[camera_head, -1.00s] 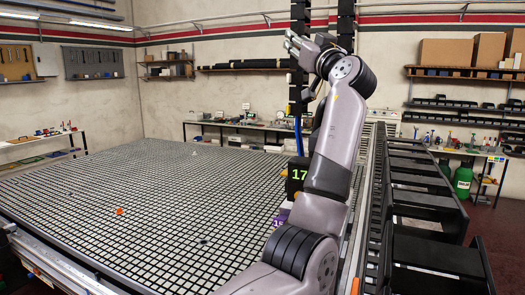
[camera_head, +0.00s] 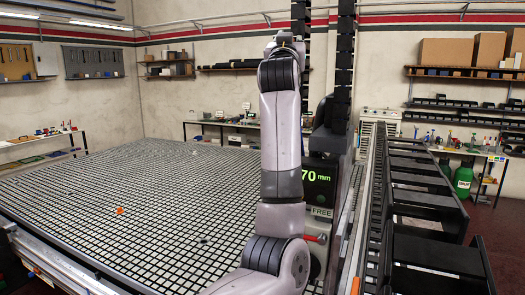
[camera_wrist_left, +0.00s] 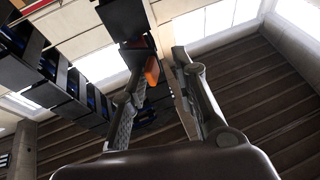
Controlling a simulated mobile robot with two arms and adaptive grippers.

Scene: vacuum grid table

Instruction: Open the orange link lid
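The orange lid (camera_wrist_left: 152,70) shows in the left wrist view as a small orange piece on the side of a black hanging link chain (camera_wrist_left: 137,25). My left gripper (camera_wrist_left: 161,63) is open, its two fingers spread and pointing up. The orange piece appears between the fingertips, nearer the left finger; I cannot tell whether they touch. In the head view my arm is raised and its gripper is mostly hidden behind the wrist, in front of the black vertical chain (camera_head: 299,16). The orange lid cannot be made out there. My right gripper is not in view.
A second black chain (camera_head: 342,75) runs down to a dark unit with a green display (camera_head: 316,178). The wide grid table (camera_head: 150,235) is mostly clear, with a small orange object (camera_head: 120,211) on it. Black rail frames (camera_head: 425,200) line the right.

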